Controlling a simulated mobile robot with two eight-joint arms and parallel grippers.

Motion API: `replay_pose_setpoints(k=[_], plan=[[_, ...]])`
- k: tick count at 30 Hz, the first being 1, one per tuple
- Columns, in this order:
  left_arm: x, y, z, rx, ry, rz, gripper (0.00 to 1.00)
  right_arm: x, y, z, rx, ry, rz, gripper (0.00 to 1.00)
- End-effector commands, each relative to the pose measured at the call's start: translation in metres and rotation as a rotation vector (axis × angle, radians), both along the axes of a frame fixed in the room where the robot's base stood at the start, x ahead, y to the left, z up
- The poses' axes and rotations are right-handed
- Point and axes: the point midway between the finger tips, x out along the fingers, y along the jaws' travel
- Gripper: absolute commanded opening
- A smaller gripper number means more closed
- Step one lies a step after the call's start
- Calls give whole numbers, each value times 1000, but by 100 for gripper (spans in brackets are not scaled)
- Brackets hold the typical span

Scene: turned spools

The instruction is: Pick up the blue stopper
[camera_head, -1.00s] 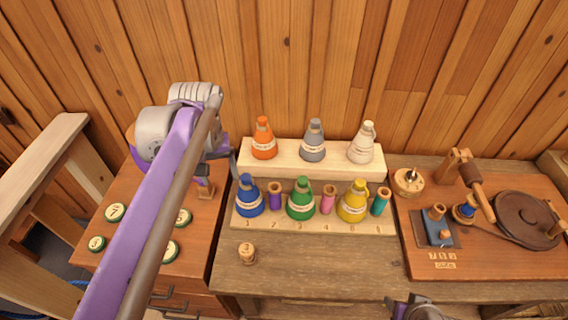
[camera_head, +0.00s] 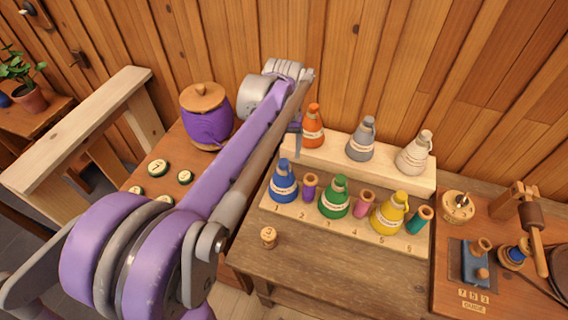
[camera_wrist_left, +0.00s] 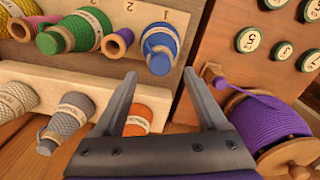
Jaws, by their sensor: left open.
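The blue cone-shaped piece (camera_head: 283,182) stands at the left end of the front row on the pale rack (camera_head: 343,228), above the number 1. In the left wrist view the blue piece (camera_wrist_left: 160,45) is at the upper middle, with its blue rounded tip facing the camera. My left gripper (camera_wrist_left: 163,88) is open and empty, its two fingers reaching up toward the blue piece but apart from it. In the head view the left gripper (camera_head: 297,143) is mostly hidden behind my arm, above and behind the blue piece. My right gripper is out of view.
A small purple spool (camera_head: 310,186) stands right beside the blue piece, then a green cone (camera_head: 335,198). Orange (camera_head: 313,128), grey and cream cones stand on the higher step behind. A large purple spool (camera_head: 207,118) is at the left. The bench front (camera_head: 320,265) is mostly clear.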

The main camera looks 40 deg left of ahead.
Motion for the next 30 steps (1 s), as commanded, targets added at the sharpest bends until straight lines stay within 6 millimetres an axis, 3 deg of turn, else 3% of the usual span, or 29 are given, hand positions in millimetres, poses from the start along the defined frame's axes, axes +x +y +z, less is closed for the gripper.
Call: replay_pose_setpoints(k=[6, 14, 27, 30], plan=[[-3, -2, -29, 0, 0, 0, 74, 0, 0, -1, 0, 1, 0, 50], [-3, -2, -32, 0, 0, -1, 74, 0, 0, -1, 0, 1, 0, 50], [-3, -2, -32, 0, 0, -1, 0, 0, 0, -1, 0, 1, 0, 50], [-3, -2, -32, 0, 0, -1, 0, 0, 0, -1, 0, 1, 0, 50]])
